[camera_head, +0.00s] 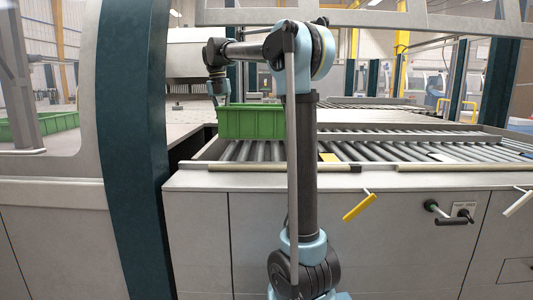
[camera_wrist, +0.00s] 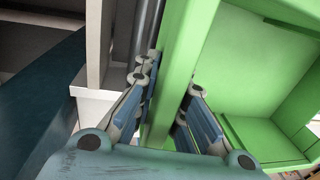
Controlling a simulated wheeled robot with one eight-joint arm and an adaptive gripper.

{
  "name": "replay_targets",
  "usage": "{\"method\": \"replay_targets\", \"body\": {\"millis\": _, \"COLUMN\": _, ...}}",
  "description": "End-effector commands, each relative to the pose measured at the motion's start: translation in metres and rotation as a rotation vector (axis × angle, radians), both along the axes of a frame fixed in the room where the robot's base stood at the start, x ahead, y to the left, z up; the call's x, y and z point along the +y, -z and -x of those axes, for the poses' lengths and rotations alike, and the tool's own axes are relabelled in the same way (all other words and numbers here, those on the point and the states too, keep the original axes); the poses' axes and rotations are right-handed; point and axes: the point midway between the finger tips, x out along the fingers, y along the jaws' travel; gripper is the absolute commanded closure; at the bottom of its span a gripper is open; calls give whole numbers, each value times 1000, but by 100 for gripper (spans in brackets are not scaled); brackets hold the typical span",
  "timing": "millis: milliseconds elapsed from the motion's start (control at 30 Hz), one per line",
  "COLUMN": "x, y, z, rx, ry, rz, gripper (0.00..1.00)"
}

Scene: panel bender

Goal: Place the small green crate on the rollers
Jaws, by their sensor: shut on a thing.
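The small green crate (camera_head: 251,122) is at the left end of the rollers (camera_head: 385,148) in the head view. It looks upright and level. I cannot tell whether its base touches the rollers or hangs just above them. My gripper (camera_head: 222,100) is at the crate's left end, fingers pointing down. In the wrist view my gripper (camera_wrist: 170,108) has one finger on each side of the green crate wall (camera_wrist: 180,75) and is shut on it. The crate's inside shows empty on the right in that view.
A dark upright post (camera_head: 131,140) stands left of the conveyor. A yellow handle (camera_head: 359,207) juts from the front cabinet. Another green crate (camera_head: 45,122) is far left. The rollers to the right are mostly clear.

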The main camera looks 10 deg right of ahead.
Motion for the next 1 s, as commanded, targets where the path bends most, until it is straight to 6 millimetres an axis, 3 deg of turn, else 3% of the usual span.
{"method": "replay_targets", "body": {"millis": 333, "x": -1, "y": 48, "z": 0, "rx": 1, "ry": 1, "rz": 8, "gripper": 100}}
{"method": "replay_targets", "body": {"millis": 567, "x": -1, "y": 61, "z": 0, "rx": 1, "ry": 1, "rz": 8, "gripper": 100}}
{"method": "replay_targets", "body": {"millis": 833, "x": -1, "y": 94, "z": 0, "rx": 1, "ry": 1, "rz": 8, "gripper": 100}}
{"method": "replay_targets", "body": {"millis": 1000, "x": -1, "y": 99, "z": 0, "rx": 1, "ry": 2, "rz": 8, "gripper": 100}}
